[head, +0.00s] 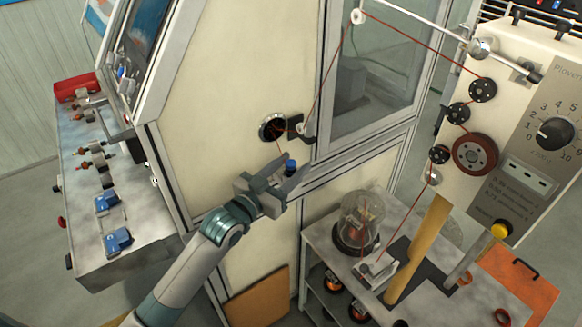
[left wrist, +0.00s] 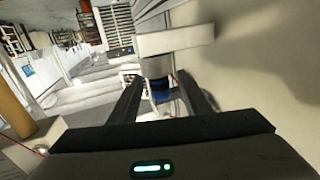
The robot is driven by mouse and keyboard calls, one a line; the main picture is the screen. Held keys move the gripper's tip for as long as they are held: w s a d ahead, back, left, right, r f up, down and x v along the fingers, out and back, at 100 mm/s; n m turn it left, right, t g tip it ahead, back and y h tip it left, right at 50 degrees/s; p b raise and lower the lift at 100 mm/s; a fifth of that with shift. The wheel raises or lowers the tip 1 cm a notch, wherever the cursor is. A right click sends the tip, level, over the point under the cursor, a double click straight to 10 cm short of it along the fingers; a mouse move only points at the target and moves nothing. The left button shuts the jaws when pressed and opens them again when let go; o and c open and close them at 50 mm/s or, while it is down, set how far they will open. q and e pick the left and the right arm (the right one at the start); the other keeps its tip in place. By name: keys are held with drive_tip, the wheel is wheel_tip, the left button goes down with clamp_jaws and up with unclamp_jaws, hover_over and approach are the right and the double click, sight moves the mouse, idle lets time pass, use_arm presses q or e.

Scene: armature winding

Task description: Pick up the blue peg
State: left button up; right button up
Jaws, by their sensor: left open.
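The blue peg (head: 290,165) is a small dark-blue cylinder by the pale cabinet's front panel, just below the round port. My left gripper (head: 287,172) reaches up to it from the lower left, with its fingers on either side of the peg. In the left wrist view a blue band (left wrist: 160,88) under a grey cylinder shows between the two dark open fingers (left wrist: 163,100). I cannot tell whether either finger touches it. My right gripper is not in view.
The round port (head: 271,127) and a small bracket (head: 308,133) with red wire are just above the gripper. The cabinet wall (head: 220,100) is close behind. A table with a glass dome (head: 362,212) and wire-feed unit stands at right; a grey bench (head: 130,205) at left.

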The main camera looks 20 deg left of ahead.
sight(291, 162)
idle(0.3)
use_arm(q)
clamp_jaws()
drive_tip(key=shift+r, duration=0.1)
drive_tip(key=shift+r+b, duration=0.45)
drive_tip(key=shift+r, duration=0.1)
wheel_tip(291, 162, up, 2)
drive_tip(key=shift+r+b, duration=0.2)
drive_tip(key=shift+b, duration=0.4)
drive_tip(key=s+d+r+b, duration=0.2)
drive_tip(key=d+r, duration=0.5)
drive_tip(key=d, duration=0.4)
drive_tip(key=shift+d+r+b, duration=0.15)
drive_tip(key=shift+d+b, duration=0.1)
drive_tip(key=shift+b, duration=0.5)
drive_tip(key=shift+s, duration=0.1)
